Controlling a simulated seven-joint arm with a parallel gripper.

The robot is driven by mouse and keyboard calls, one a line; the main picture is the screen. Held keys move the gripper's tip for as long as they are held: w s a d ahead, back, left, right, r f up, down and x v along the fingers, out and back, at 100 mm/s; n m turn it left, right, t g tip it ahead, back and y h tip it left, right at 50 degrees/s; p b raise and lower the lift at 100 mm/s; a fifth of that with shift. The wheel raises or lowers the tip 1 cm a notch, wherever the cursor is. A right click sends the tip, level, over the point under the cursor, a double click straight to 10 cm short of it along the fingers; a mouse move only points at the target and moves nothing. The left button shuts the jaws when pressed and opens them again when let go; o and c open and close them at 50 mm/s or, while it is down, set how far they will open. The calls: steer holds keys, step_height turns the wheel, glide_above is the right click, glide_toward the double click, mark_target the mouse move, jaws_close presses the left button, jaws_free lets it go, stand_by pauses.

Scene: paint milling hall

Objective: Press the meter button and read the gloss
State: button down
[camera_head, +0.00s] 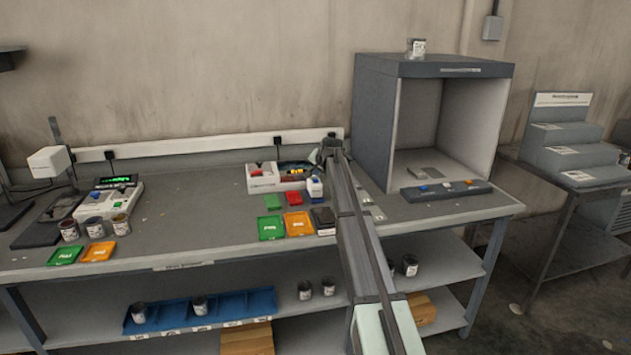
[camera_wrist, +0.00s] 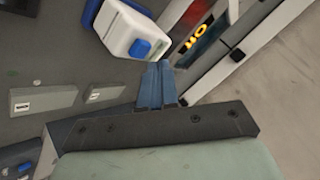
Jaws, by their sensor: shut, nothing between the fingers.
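A small white meter with a blue base (camera_head: 315,188) stands on the bench. In the wrist view the meter (camera_wrist: 118,28) is close, with a raised blue button (camera_wrist: 140,48) on its near end. My gripper (camera_head: 333,148) is over the back of the bench; in the wrist view its shut fingers (camera_wrist: 160,68) end just beside the button in the picture. I see no contact, and the height between them is unclear. A dark display with glowing orange characters (camera_wrist: 195,38) lies beyond; it also shows in the head view (camera_head: 293,178). The characters are tilted and I cannot read them surely.
Green (camera_head: 271,228) and orange (camera_head: 298,224) trays lie in front of the meter. A grey light booth (camera_head: 374,120) with a button panel (camera_head: 446,190) stands at right. At left are paint cans and another instrument with a green display (camera_head: 118,182). The mid-left bench top is clear.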

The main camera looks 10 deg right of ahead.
mark_target(317, 180)
steer(key=shift+r, duration=0.15)
steer(key=shift+r, duration=2.4)
